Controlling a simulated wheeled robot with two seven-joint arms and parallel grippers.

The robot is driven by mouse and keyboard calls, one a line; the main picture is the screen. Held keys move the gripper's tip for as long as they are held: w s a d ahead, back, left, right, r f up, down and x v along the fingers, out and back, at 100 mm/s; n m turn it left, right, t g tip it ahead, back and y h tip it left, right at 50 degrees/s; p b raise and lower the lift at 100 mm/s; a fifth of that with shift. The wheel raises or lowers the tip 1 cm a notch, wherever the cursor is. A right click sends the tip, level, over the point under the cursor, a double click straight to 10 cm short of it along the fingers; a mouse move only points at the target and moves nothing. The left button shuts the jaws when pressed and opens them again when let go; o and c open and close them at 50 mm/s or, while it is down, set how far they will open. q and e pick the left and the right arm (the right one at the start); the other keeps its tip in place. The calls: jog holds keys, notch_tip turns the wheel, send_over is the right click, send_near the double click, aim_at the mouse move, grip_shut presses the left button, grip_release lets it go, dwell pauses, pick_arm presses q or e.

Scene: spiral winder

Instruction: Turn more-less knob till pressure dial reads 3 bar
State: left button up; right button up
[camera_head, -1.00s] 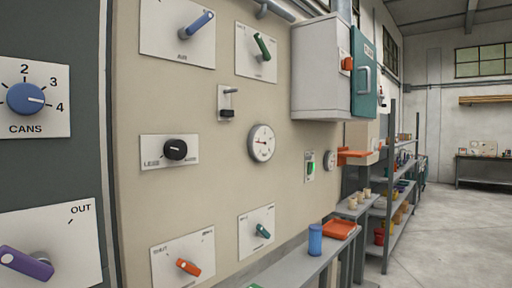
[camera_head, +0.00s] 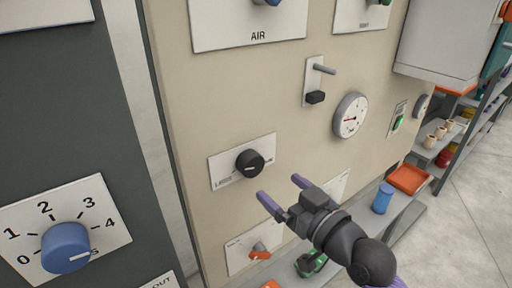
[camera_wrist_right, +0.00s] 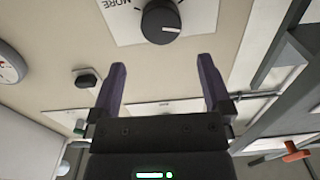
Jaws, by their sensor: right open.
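The more-less knob (camera_head: 250,163) is black and round, with a pale pointer line, on a white plate on the beige panel. It also shows in the right wrist view (camera_wrist_right: 161,22), beside the word MORE. The pressure dial (camera_head: 350,115) is a round white gauge to the knob's upper right; its reading is too small to tell. A gauge (camera_wrist_right: 8,68) is cut off at the left edge of the wrist view. My right gripper (camera_head: 280,188) is open and empty, just below and right of the knob, with its purple fingers apart and not around it. My left gripper is out of view.
A grey shelf (camera_head: 405,215) with a blue cylinder (camera_head: 382,198) and an orange tray (camera_head: 408,179) is at right.

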aim_at(255, 168)
jog(key=p+x, duration=0.1)
jog(key=x, duration=0.6)
jog(key=shift+w+a+f, duration=0.1)
jog(key=shift+w+a, duration=0.05)
jog(key=shift+a, duration=0.05)
jog(key=shift+w+a, duration=0.3)
jog(key=shift+w, duration=0.05)
jog(key=c, duration=1.2)
jog(key=shift+o, duration=0.2)
